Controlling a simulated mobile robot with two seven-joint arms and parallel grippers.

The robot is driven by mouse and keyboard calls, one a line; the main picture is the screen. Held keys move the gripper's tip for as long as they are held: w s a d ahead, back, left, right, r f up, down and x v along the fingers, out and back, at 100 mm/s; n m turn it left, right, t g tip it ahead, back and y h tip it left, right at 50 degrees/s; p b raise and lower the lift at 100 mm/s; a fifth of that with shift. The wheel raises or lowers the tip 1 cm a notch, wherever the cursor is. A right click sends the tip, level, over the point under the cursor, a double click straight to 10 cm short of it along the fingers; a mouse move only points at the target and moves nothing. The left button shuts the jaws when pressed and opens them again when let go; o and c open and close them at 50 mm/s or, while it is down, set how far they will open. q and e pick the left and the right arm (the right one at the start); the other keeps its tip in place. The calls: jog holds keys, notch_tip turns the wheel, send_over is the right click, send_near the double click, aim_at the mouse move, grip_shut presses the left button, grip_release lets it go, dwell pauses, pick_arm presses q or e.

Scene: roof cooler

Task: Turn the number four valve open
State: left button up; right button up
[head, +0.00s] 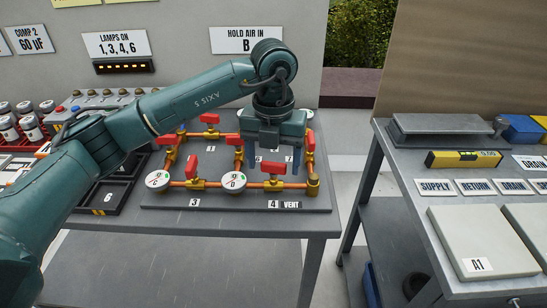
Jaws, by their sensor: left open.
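The number four valve (275,168) has a red handle and a yellow body on the copper pipe, near the front right of the manifold board (240,204), above the label 4 VENT (284,205). My left gripper (272,160) is open and points down just behind and above this valve. Its fingers partly hide the pipes behind. I cannot tell whether it touches the handle. The number three valve (192,168) stands to the left, also with a red handle. My right gripper is not in view.
A round gauge (232,181) sits left of valve four and another gauge (157,180) is further left. More red-handled valves stand behind. A second bench (400,165) on the right holds a yellow level (463,159), label plates and pale panels (478,238). A gap separates the benches.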

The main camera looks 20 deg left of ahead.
aim_at(273, 163)
pick_arm(q)
notch_tip(273, 163, up, 13)
jog(key=shift+p, duration=0.3)
dwell(0.4)
